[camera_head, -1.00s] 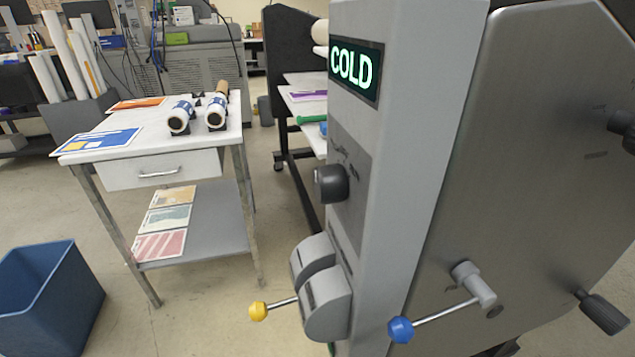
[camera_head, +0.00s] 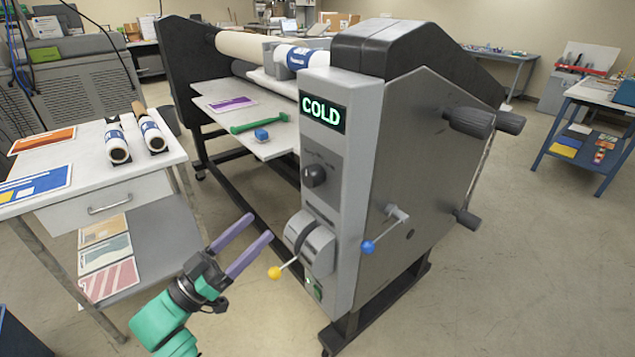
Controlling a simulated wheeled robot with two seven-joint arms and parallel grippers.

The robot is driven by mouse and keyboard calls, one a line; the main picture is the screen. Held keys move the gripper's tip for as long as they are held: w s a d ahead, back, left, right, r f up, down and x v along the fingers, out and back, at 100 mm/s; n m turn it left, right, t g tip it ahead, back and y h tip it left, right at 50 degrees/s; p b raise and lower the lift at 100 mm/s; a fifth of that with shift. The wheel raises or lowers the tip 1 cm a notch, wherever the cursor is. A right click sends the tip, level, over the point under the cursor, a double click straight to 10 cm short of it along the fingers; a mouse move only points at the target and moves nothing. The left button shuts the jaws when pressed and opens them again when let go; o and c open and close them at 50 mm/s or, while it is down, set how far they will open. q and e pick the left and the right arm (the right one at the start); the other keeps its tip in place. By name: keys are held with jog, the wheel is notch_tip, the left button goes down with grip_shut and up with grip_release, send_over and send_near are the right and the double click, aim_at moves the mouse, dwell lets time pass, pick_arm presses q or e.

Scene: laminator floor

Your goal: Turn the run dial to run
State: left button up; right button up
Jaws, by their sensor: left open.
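The laminator's grey control column (camera_head: 340,240) stands in the middle of the head view, with a lit display reading COLD (camera_head: 323,113). Below the display is a round black dial (camera_head: 314,176); its markings are too small to read. My left gripper (camera_head: 242,244) is in front of the column, low and left of the dial. Its two purple fingers are spread apart with nothing between them. It is clear of the dial. My right gripper does not show.
Under the dial a grey housing carries a yellow-knobbed lever (camera_head: 275,272), close to my left gripper. A blue-knobbed crank (camera_head: 369,246) sticks out of the side panel. A white table (camera_head: 150,185) with rolls stands at the left.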

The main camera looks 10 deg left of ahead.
pick_arm(q)
jog(key=p, duration=0.2)
send_near(307, 180)
jog(key=p+x, duration=0.2)
jog(key=x, duration=0.7)
jog(key=shift+w+d, duration=0.1)
jog(key=shift+w, duration=0.1)
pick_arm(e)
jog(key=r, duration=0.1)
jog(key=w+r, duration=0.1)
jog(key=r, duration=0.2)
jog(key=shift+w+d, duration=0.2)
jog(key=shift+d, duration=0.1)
pick_arm(q)
jog(key=shift+s, duration=0.1)
jog(key=c, duration=1.4)
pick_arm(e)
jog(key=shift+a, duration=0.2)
